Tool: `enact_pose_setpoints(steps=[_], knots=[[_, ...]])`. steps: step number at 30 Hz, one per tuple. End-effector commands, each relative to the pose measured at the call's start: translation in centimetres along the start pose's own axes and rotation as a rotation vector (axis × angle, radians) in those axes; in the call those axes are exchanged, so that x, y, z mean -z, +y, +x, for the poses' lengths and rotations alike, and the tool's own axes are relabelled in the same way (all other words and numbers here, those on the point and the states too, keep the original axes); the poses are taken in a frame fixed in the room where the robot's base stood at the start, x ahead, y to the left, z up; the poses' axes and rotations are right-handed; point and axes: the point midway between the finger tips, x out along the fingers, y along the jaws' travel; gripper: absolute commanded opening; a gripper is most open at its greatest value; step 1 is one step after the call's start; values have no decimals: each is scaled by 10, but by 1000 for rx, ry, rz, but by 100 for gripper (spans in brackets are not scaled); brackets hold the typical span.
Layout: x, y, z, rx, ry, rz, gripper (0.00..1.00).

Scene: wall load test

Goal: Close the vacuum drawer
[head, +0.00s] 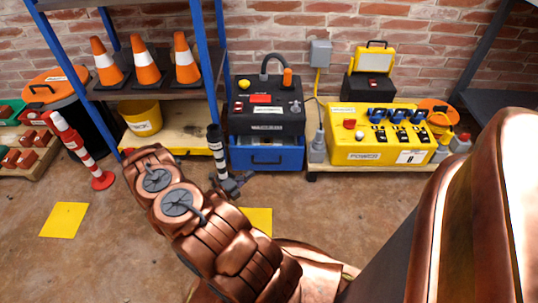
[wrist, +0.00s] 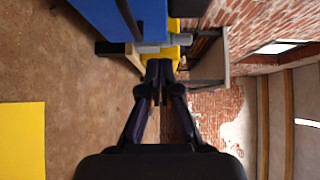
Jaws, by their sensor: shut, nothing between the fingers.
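The vacuum unit (head: 266,115) is a black box with a grey hose handle and a red label. Its blue drawer (head: 285,158) is at the bottom, with a dark handle on the front. I cannot tell how far the drawer stands out. In the wrist view, a large blue face of the drawer (wrist: 98,20) fills the top left. My gripper (head: 241,183) is low, in front of the drawer's left part, near the floor. In the wrist view, my gripper (wrist: 159,70) shows its fingers together and empty, apart from the blue face.
A black-and-white striped post (head: 217,150) is close left of the drawer. A yellow power box (head: 372,150) stands on a low pallet to the right. A blue-framed shelf (head: 160,90) with cones stands left. Yellow floor squares (head: 64,219) lie on otherwise bare floor.

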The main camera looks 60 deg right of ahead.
Motion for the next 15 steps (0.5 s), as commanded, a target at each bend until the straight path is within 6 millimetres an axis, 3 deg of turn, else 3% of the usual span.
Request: enact_pose_setpoints(steps=[8,15], knots=[[9,-2,12,36,16,8,0],[11,-2,35,35,18,5,0]])
